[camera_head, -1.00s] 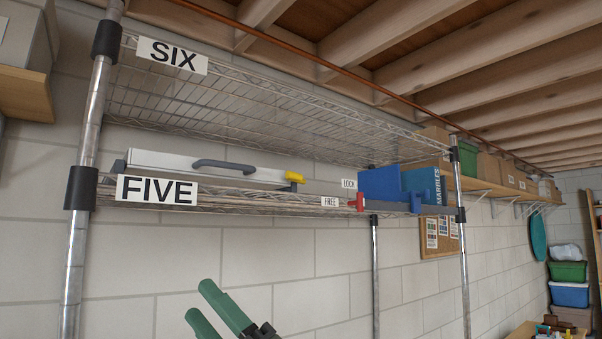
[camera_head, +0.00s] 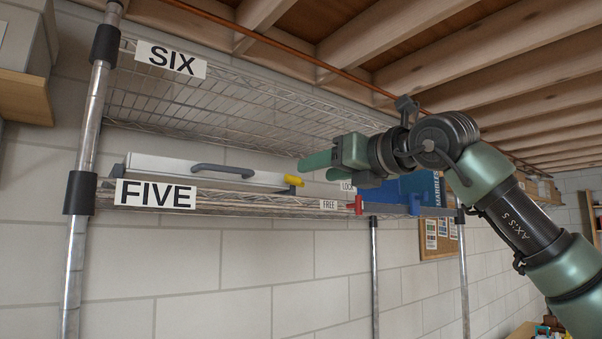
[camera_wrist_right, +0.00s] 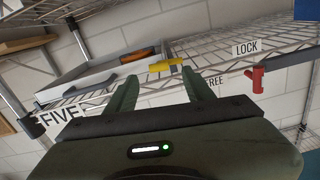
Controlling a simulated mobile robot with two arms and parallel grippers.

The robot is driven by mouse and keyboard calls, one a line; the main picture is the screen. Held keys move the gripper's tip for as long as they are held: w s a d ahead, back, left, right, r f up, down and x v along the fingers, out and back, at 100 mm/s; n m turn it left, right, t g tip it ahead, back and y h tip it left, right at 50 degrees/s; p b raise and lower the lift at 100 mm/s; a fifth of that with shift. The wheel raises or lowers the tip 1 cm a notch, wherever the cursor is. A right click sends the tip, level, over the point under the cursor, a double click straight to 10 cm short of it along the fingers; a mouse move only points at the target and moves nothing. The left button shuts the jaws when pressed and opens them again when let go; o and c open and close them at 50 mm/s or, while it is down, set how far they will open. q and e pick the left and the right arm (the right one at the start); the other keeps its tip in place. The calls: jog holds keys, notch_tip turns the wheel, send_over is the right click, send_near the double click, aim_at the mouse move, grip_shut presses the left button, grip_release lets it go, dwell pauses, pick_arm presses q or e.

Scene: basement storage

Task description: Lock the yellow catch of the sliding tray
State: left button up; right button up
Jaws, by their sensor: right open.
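The sliding tray (camera_head: 165,164), white with a grey handle (camera_head: 222,170), sits on the shelf labelled FIVE. The yellow catch (camera_head: 293,181) is at the tray's right front end; it also shows in the right wrist view (camera_wrist_right: 166,66). My right gripper (camera_head: 316,167) is open and empty, just right of and a little above the catch in the head view. In the wrist view its two green fingers (camera_wrist_right: 162,84) point toward the tray, and the catch appears beyond and between them, apart from them. My left gripper is not in view.
A LOCK label (camera_head: 347,186) and a FREE label (camera_head: 328,204) are on the shelf edge. A red catch (camera_head: 357,205) and a blue bin (camera_head: 415,183) are to the right. A shelf labelled SIX (camera_head: 170,60) runs above. The wall below is clear.

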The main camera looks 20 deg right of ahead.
aim_at(295, 177)
jog(key=p+x, duration=0.3)
jog(key=x, duration=0.4)
jog(key=shift+a+f, duration=0.1)
jog(key=shift+f, duration=0.05)
